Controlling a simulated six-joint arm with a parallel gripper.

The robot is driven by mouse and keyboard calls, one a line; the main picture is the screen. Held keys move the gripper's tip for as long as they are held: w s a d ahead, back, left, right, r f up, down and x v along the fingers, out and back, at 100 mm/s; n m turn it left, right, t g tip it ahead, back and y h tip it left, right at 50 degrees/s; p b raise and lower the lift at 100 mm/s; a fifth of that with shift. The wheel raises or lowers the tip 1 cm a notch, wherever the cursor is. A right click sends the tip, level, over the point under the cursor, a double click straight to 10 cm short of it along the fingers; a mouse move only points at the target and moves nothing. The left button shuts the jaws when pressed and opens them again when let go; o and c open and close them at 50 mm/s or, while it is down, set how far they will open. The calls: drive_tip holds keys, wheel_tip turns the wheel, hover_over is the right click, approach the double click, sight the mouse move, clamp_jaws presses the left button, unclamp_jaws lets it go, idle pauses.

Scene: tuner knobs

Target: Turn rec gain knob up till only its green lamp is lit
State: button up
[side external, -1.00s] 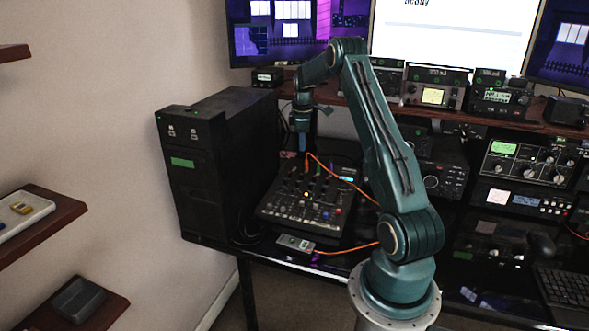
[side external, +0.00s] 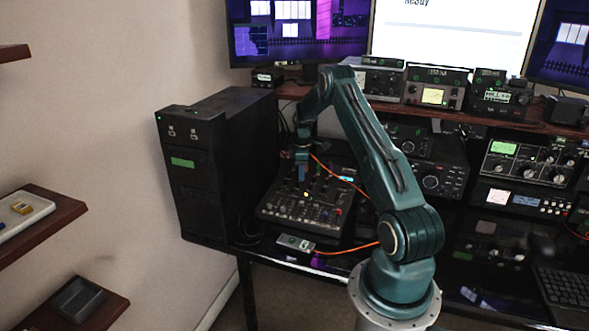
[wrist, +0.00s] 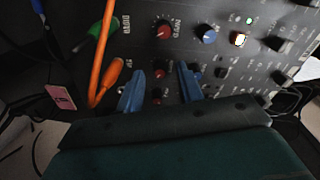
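The black mixer-like panel (side external: 290,208) lies on the desk beside the computer tower. My gripper (side external: 302,178) is low over its back left part, pointing down. In the wrist view my gripper (wrist: 161,70) has its two blue fingers apart, with small dark red knobs (wrist: 158,74) visible between them. I cannot tell whether the fingers touch a knob. A larger red knob (wrist: 163,30) and a blue knob (wrist: 207,34) stand beyond the fingertips. An amber lamp (wrist: 238,39) glows brightly, and a small green lamp (wrist: 250,20) shows near it. The labels are too blurred to identify the rec gain knob.
An orange cable (wrist: 101,55) and a green plug (wrist: 95,30) stand at the panel's edge, left of the fingers. The black computer tower (side external: 215,165) rises left of the panel. A small grey box (side external: 295,243) lies in front. Radio gear fills the right.

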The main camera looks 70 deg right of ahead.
drive_tip(key=shift+f, duration=0.35)
clamp_jaws()
drive_tip(key=shift+m, duration=0.5)
drive_tip(key=m, duration=0.7)
drive_tip(key=shift+m, duration=0.3)
idle(0.4)
